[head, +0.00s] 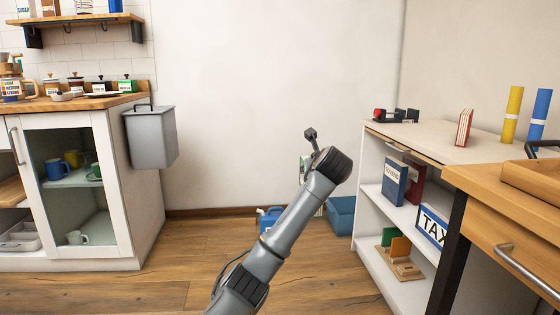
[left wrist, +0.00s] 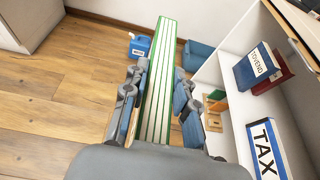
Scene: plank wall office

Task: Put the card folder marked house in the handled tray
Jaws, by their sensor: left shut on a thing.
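My left gripper (left wrist: 158,100) is shut on a green card folder (left wrist: 160,75), with a finger on each side of it. Its pale striped edge faces the wrist camera; no marking on it can be read. In the head view, my left arm hides most of the folder, leaving a pale and green sliver (head: 304,168) beside the wrist, in front of the wall. The wooden handled tray (head: 532,182), with a dark handle, stands at the right edge on a wooden desk, partly cut off. My right gripper is not in view.
A white shelf unit (head: 455,152) holds a red folder (head: 464,128) on top, with binders and a TAX box (head: 432,226) inside. Blue and yellow tubes (head: 511,113) stand near the tray. A blue bin (head: 341,215) and a blue can (head: 269,218) are on the floor.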

